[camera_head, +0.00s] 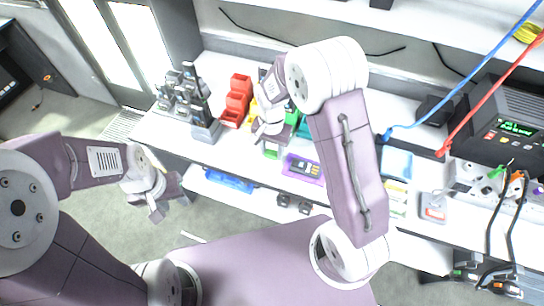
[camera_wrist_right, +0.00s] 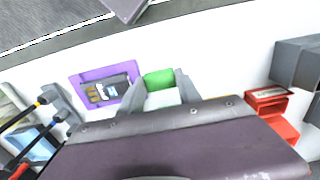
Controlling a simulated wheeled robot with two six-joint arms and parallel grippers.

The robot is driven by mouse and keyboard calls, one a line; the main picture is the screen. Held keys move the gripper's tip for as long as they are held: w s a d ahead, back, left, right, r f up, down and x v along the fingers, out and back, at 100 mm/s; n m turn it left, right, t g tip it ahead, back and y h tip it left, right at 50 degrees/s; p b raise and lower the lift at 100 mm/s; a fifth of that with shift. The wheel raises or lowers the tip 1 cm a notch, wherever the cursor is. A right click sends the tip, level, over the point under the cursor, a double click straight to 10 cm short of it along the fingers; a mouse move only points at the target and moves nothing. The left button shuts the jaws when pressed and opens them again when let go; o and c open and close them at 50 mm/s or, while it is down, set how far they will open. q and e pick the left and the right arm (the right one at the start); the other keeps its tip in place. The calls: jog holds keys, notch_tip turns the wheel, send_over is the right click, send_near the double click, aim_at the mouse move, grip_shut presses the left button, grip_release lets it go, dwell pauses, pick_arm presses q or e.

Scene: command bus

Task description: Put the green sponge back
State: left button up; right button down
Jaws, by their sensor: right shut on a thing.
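The green sponge (camera_wrist_right: 158,78) is between the fingertips of my right gripper (camera_wrist_right: 160,90) in the right wrist view. My right gripper is shut on it. In the head view a small part of the sponge (camera_head: 271,153) shows below my right gripper (camera_head: 276,145), over the front part of the white counter. I cannot tell whether the sponge touches the counter. My left gripper (camera_head: 168,200) hangs open and empty in front of the counter, over the floor.
A purple tray (camera_head: 316,180) with small items lies just right of the sponge. Red bins (camera_head: 238,95) and a grey rack of radios (camera_head: 205,130) stand to the left. A blue tray (camera_head: 230,182) lies on the lower shelf. Radio equipment with cables (camera_head: 500,125) stands at right.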

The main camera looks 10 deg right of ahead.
aim_at(272, 153)
notch_tip(272, 153, down, 3)
jog(key=shift+s+f, duration=0.1)
jog(key=shift+f, duration=0.4)
jog(key=shift+f, duration=0.1)
jog(key=c, duration=0.8)
grip_release()
jog(key=shift+c, duration=0.2)
